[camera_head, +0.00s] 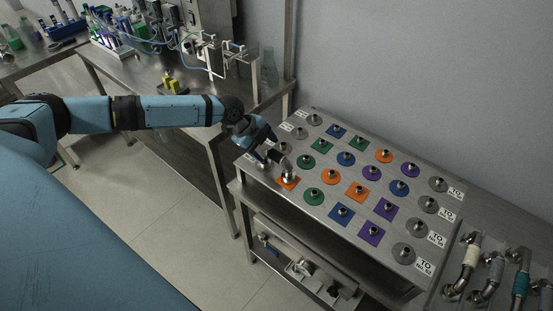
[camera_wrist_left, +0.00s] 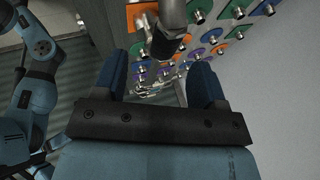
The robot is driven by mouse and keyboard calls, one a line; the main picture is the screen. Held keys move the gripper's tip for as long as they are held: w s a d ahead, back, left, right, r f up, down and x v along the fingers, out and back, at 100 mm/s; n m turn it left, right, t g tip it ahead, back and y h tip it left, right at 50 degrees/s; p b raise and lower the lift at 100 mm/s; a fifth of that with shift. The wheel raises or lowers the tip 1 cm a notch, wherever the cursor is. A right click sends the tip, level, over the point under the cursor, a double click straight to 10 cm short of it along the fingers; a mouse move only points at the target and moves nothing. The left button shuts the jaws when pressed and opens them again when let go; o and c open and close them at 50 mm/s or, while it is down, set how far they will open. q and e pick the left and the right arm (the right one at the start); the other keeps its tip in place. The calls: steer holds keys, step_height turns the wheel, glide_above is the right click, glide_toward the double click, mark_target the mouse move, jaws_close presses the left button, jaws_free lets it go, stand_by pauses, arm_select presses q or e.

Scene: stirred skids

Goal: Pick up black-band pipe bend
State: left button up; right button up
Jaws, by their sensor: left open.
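The black-band pipe bend (camera_head: 284,163) stands at an orange square plate (camera_head: 287,182) on the near left part of the metal board. In the left wrist view its black band (camera_wrist_left: 166,45) and bare metal pipe show just past the fingers, near the middle top. My left gripper (camera_head: 267,145) is close beside the bend, pointing down towards it. In the left wrist view its two blue fingers (camera_wrist_left: 158,80) are spread apart with nothing gripped between them. Whether a finger touches the bend cannot be told. My right gripper is not seen.
The board (camera_head: 330,205) carries rows of coloured round and square plates with metal stubs. Several other banded pipes, one with a white band (camera_head: 472,256), lie at the lower right. A steel bench (camera_head: 160,80) with bottles and lab gear stands behind my left arm.

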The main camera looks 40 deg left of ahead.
mark_target(275, 154)
arm_select(q)
steer(key=shift+w+d+f, duration=0.25)
steer(key=shift+d+f, duration=0.05)
steer(key=shift+f, duration=0.15)
steer(key=shift+w+d+f+p, duration=0.2)
steer(key=shift+f+p, duration=0.05)
steer(key=shift+p, duration=0.05)
steer(key=x, duration=0.2)
steer(key=p+x, duration=0.1)
steer(key=shift+w+d+f, duration=0.15)
steer(key=shift+w+d, duration=0.1)
steer(key=shift+w, duration=0.15)
steer(key=shift+w+d+f, duration=0.1)
steer(key=shift+f, duration=0.25)
steer(key=shift+c, duration=0.2)
steer(key=c, duration=1.2)
steer(key=shift+o, duration=0.2)
steer(key=shift+r, duration=0.15)
step_height(275, 154, up, 20)
steer(key=b, duration=0.2)
steer(key=shift+b, duration=0.3)
